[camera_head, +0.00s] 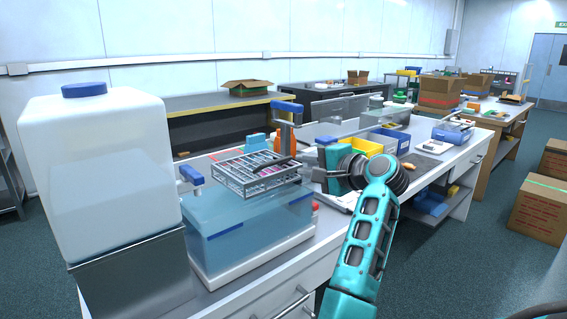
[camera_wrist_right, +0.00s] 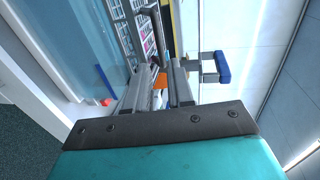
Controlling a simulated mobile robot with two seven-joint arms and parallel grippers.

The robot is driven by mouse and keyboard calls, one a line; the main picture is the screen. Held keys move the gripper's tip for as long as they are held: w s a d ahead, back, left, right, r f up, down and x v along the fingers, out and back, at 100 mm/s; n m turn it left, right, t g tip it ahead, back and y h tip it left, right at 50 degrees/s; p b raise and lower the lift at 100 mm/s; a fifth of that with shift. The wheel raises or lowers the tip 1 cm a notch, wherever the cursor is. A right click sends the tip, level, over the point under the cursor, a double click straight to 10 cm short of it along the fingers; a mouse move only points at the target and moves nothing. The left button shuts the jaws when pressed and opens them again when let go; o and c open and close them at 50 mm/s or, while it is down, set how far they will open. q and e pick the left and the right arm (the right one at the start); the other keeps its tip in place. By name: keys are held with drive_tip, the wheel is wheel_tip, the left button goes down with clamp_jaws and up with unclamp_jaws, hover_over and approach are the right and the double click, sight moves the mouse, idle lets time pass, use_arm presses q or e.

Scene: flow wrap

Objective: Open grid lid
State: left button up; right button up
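A metal grid rack (camera_head: 235,183) with small pink and white items inside sits at the top of a clear, blue-tinted tank (camera_head: 245,235). A dark bar (camera_head: 283,160) shows at the rack's right end. The grid also shows at the top of the right wrist view (camera_wrist_right: 126,42), with a dark bar (camera_wrist_right: 150,14) beside it. My right gripper (camera_head: 303,172) is at the rack's right side. In the wrist view its fingers (camera_wrist_right: 163,70) are apart, with the bar ahead of the gap; contact cannot be told. My left gripper is not in view.
A large white container (camera_head: 95,150) stands at the left. Blue-topped clamps stand at the tank's left (camera_head: 192,176) and behind the rack (camera_head: 286,107). Yellow and blue bins (camera_head: 385,142) stand on the bench to the right. An orange bottle (camera_wrist_right: 160,80) shows beyond the fingers.

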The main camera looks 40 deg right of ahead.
sight(281, 161)
drive_tip(key=x, duration=0.8)
drive_tip(key=shift+w+a+f, duration=0.1)
drive_tip(key=shift+w, duration=0.15)
drive_tip(key=shift+c, duration=0.2)
clamp_jaws()
idle(0.9)
